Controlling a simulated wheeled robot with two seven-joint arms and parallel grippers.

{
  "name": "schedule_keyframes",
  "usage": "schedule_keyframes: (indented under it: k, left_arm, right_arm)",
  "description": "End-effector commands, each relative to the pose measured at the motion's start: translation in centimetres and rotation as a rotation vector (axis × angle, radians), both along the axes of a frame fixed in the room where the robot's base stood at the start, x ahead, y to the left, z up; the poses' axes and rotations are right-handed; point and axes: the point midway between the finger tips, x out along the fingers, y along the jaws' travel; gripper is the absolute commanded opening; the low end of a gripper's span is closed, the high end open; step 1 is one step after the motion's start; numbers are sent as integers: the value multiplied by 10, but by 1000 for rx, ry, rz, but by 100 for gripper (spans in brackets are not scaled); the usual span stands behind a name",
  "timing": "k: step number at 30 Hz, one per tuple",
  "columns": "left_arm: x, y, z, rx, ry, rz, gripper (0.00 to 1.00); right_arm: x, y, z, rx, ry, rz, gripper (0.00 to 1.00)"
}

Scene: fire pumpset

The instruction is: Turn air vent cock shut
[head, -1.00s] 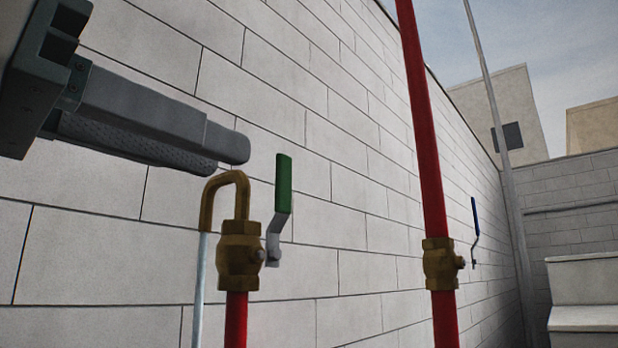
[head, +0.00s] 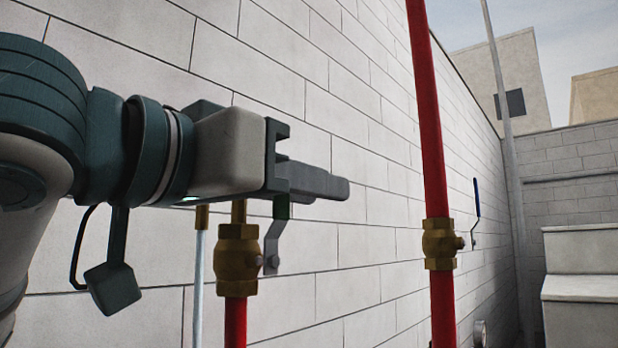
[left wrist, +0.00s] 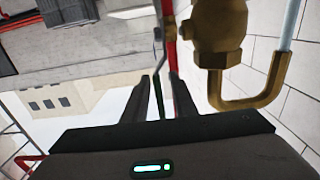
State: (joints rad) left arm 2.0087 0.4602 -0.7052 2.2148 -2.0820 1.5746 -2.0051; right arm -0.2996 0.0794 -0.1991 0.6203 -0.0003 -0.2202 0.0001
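The air vent cock is a brass valve (head: 238,262) on a red pipe, with an upright grey lever (head: 272,245) and green grip (head: 281,207). My left gripper (head: 335,186) crosses in front of the lever's top, hiding most of the green grip. In the left wrist view, the green grip (left wrist: 158,98) stands between my left gripper's two fingers (left wrist: 160,82), with gaps visible, so the gripper looks open around it. The brass body (left wrist: 218,28) shows at the upper right there. My right gripper is not in view.
A taller red pipe (head: 424,120) with a brass valve (head: 439,244) and blue-handled lever (head: 477,198) stands to the right. A curved brass outlet (left wrist: 262,103) leads to a pale pipe (head: 199,290) beside the cock. A block wall (head: 330,290) runs close behind.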

Motion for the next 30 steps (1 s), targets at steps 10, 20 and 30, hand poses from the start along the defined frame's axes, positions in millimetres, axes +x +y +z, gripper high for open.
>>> schedule_keyframes:
  k: [10,20,30]
  left_arm:
    - [0,0,0,0,0,0,6]
    - [0,0,0,-1,-1,1,0]
    - [0,0,0,-1,-1,1,0]
  right_arm:
    - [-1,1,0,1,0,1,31]
    - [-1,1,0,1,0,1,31]
    - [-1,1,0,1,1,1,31]
